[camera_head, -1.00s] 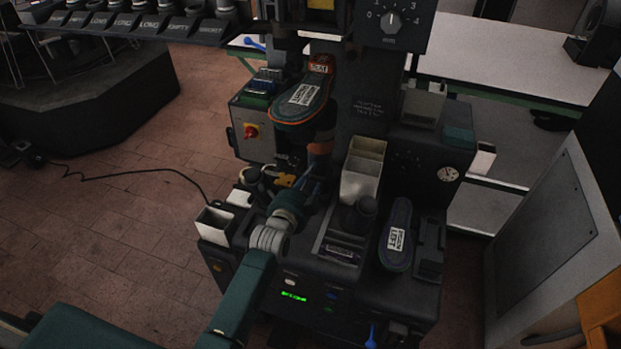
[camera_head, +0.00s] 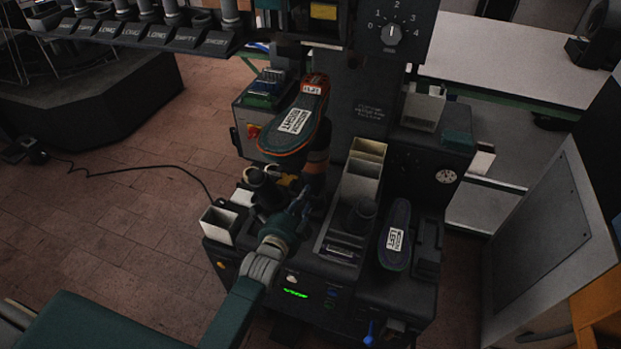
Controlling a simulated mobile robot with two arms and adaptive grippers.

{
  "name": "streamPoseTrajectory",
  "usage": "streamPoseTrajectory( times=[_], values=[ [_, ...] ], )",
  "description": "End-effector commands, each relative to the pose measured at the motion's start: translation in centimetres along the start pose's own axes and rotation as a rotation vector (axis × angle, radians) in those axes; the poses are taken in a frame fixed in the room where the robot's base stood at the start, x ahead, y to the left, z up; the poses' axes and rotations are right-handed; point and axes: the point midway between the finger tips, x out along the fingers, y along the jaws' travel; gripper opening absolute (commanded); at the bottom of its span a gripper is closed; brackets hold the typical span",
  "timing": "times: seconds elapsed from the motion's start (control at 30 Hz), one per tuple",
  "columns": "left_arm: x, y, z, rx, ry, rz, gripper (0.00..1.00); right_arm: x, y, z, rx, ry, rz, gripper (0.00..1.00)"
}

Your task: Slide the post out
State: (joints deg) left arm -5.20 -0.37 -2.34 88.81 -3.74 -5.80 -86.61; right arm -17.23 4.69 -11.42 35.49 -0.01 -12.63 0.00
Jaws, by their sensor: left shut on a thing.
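The post (camera_head: 316,168) is dark with an orange-brown band and stands at the middle of the dark press. A sole-shaped piece (camera_head: 292,124) with an orange edge and white labels sits on top of it, pointing toward me and slightly left. My left gripper (camera_head: 298,203) reaches in from the lower left, low in front of the post. It is shut on the post's low front part; my fingers and the dark parts around them hide the exact contact. My right gripper is not in view.
A second sole piece (camera_head: 396,238) lies on the press at right. A tall beige bin (camera_head: 361,182) stands right of the post, an open white bin (camera_head: 219,222) at left. A control box with a dial (camera_head: 391,33) and a labelled rack (camera_head: 140,32) hang above.

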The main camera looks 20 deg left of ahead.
Motion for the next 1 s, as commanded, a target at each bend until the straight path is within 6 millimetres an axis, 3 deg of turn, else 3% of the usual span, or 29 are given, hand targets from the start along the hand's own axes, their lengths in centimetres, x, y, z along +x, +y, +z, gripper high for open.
streamPoseTrajectory(
  times=[0.03,0.2,0.43,0.67,1.0],
  values=[
    [-1.5,0.1,0.0,0.0,0.0,0.009,0.0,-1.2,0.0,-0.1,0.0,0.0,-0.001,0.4],
    [-5.1,0.9,0.0,-0.001,0.0,0.007,0.0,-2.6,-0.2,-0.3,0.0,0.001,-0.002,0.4],
    [-8.6,1.7,0.0,-0.001,-0.001,0.003,0.0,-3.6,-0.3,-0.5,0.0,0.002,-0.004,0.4],
    [-10.1,2.1,0.0,-0.001,-0.001,0.001,0.0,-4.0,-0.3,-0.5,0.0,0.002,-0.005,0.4],
    [-10.3,2.4,0.0,0.0,-0.001,0.002,0.0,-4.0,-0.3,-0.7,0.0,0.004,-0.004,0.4]
  ],
)
